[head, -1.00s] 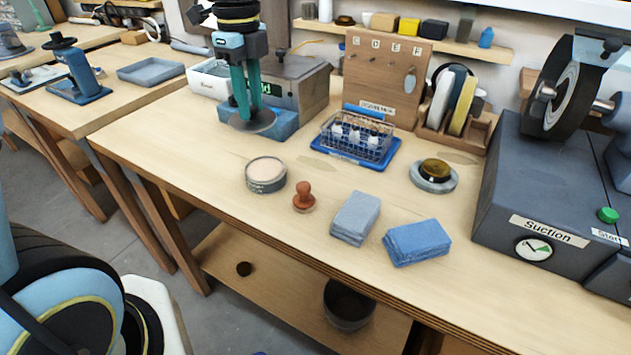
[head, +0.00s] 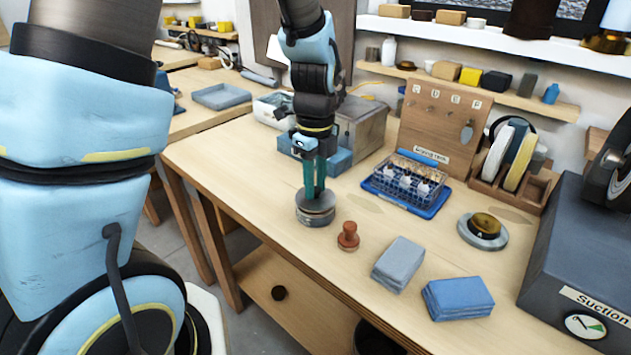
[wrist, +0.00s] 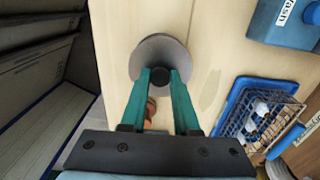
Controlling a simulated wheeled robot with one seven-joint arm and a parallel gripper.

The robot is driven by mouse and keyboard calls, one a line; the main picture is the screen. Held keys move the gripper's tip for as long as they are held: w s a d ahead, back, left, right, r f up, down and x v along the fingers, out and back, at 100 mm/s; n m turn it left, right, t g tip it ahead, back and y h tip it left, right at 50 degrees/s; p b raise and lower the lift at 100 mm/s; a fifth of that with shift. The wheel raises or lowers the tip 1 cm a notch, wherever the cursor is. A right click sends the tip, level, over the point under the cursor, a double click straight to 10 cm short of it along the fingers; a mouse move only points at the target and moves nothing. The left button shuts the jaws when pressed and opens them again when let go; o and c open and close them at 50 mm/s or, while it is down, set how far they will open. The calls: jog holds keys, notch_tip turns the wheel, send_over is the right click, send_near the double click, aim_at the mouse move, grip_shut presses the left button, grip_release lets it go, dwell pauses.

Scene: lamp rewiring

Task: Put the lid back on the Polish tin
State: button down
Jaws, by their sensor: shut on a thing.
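My gripper (head: 314,190) points down at the tin, with its green fingers shut on the dark knob of the round grey lid. In the wrist view the gripper (wrist: 160,77) has the knob between its fingertips, and the lid's disc (wrist: 158,50) spreads out around it. In the head view the lid (head: 314,199) lies level over the Polish tin (head: 316,219), a low round grey can on the wooden bench. Lid and tin look lined up and touching or nearly so; I cannot tell whether the lid is fully seated. The lid hides the tin in the wrist view.
A red-brown stamp (head: 348,237) stands close to the tin's right. A grey cloth (head: 398,264) and a blue cloth (head: 458,298) lie farther right. A wire basket in a blue tray (head: 405,184) is behind. The bench's front edge is near the tin.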

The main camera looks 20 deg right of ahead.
jog(key=shift+f+b, duration=0.4)
jog(key=shift+f, duration=0.1)
jog(key=c, duration=0.7)
grip_release()
jog(key=shift+o, duration=0.2)
